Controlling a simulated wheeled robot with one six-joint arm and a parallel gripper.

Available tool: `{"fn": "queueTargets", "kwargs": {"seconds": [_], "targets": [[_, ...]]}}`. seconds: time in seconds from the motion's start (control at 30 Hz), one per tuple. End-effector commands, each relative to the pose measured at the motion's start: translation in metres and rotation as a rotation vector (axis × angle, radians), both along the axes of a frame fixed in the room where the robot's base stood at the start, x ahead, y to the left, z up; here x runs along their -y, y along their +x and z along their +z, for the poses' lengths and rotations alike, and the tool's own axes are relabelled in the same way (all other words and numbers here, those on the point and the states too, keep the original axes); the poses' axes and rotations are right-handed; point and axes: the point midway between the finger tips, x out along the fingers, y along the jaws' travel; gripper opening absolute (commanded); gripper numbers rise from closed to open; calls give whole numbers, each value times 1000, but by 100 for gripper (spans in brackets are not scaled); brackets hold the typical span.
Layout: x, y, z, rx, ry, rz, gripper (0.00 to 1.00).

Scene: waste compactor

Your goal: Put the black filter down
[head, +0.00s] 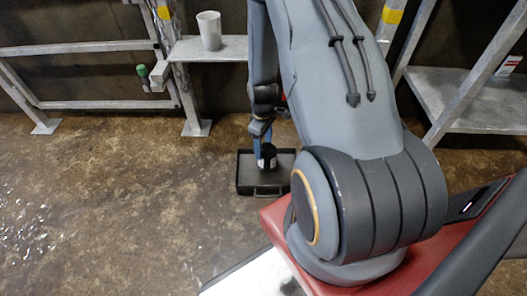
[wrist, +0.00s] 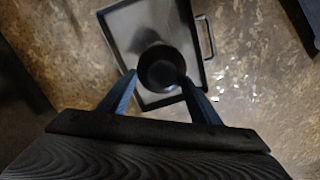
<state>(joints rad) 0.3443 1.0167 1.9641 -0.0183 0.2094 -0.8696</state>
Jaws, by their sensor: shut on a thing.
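The black filter (wrist: 157,62) is a dark round cylinder between the blue fingers of my gripper (wrist: 158,80) in the wrist view. My gripper is shut on it. In the head view the black filter (head: 268,153) is upright, with a pale patch on its side, below my gripper (head: 267,140). It is over a dark shallow tray (head: 246,178) on the floor. The tray's rim also shows in the wrist view (wrist: 196,35). I cannot tell whether the filter touches the tray.
Metal railing (head: 95,48) is at the left, and a metal shelf rack (head: 445,95) is at the right. The brown floor (head: 110,200) at left is clear.

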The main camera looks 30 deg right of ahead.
Motion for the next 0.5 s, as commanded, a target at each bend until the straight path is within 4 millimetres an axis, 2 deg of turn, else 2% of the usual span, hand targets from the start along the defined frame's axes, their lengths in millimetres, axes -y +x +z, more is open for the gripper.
{"fn": "queueTargets", "kwargs": {"seconds": [0.03, 0.13, 0.5], "targets": [[0, 0, -10, -1, 0, 0, 0], [0, 0, -23, -2, 1, 0, 0], [0, 0, -26, 0, 0, 0, 0]]}}
